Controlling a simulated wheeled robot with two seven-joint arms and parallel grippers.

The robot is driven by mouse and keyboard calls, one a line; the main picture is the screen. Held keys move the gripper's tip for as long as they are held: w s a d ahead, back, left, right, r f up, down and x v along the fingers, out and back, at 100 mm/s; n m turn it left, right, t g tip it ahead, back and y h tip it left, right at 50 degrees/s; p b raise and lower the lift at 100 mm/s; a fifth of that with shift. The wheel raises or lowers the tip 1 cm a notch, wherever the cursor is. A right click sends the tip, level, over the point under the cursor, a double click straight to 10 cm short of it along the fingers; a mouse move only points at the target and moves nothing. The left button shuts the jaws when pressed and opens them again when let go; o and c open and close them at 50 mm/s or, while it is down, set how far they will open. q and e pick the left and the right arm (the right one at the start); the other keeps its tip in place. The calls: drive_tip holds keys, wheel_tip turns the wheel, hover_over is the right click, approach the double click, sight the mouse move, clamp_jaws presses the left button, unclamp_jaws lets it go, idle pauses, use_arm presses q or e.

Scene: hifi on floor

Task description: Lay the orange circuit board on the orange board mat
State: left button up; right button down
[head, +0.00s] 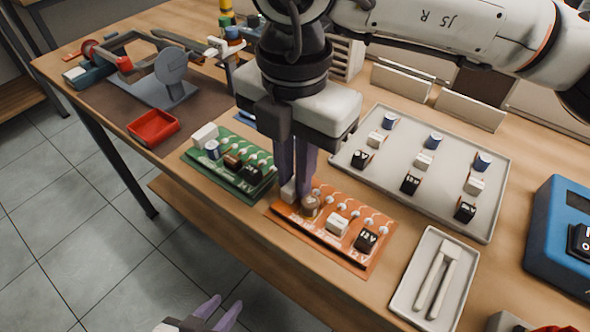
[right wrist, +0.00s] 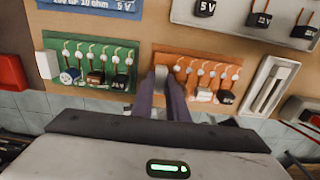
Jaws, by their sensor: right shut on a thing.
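The orange circuit board (head: 352,216) carries white parts, a brown part and a black 12V block. It lies over the orange board mat (head: 300,231), roughly lined up with it, and hides most of it. A dark line runs along the board's front edge; I cannot tell whether the board touches the mat. My right gripper (head: 296,192) points down and is shut on the pale block at the board's left end. The right wrist view also shows the board (right wrist: 208,78) and gripper (right wrist: 166,92). My left gripper (head: 218,312) is open and empty, low at the bottom edge.
A green board (head: 232,168) lies just left of the mat. A grey tray (head: 440,205) of labelled parts lies behind, and a small tray (head: 405,295) with tweezers lies to the right. A blue device (head: 556,235) stands far right. A red dish (head: 153,127) is at left.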

drive_tip(key=shift+f+b, duration=0.15)
drive_tip(key=shift+b, duration=0.25)
idle(0.3)
drive_tip(key=c, duration=1.3)
unclamp_jaws()
drive_tip(key=shift+r+p, duration=1.75)
drive_tip(key=shift+r, duration=1.3)
